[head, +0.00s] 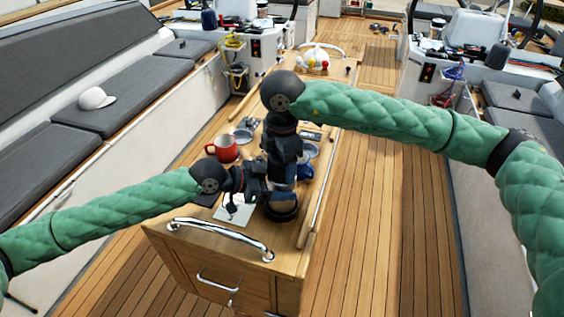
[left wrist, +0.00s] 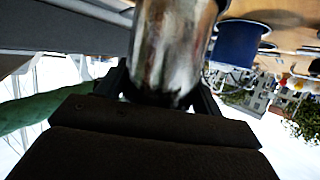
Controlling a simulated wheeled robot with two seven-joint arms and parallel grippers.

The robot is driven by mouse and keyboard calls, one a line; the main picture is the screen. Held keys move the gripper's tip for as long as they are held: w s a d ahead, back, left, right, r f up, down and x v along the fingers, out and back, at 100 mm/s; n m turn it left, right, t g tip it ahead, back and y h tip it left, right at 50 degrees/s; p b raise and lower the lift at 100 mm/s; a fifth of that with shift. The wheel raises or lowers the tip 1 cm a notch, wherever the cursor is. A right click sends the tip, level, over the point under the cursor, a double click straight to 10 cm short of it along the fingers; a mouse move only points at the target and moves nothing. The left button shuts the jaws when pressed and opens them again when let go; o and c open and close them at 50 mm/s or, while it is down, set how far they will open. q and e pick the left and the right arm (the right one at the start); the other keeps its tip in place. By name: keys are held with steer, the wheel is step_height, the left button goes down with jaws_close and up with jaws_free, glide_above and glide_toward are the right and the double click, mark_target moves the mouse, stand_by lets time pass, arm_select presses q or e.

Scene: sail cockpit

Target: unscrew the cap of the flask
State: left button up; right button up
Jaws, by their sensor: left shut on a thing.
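A red mug (head: 222,148) stands left of the grippers. A blue mug (head: 305,172) is close to the right of the flask. Plates and papers lie around them. A chrome rail (head: 220,232) edges the table's near end. A white cap (head: 96,98) lies on the left bench.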

steer(key=n, duration=0.6)
steer(key=shift+n, duration=0.3)
steer(key=o, duration=1.1)
steer(key=shift+r, duration=2.2)
steer(key=shift+c, duration=0.6)
steer(key=shift+r+m, duration=1)
steer(key=shift+r, duration=0.65)
steer(key=shift+f, duration=3.85)
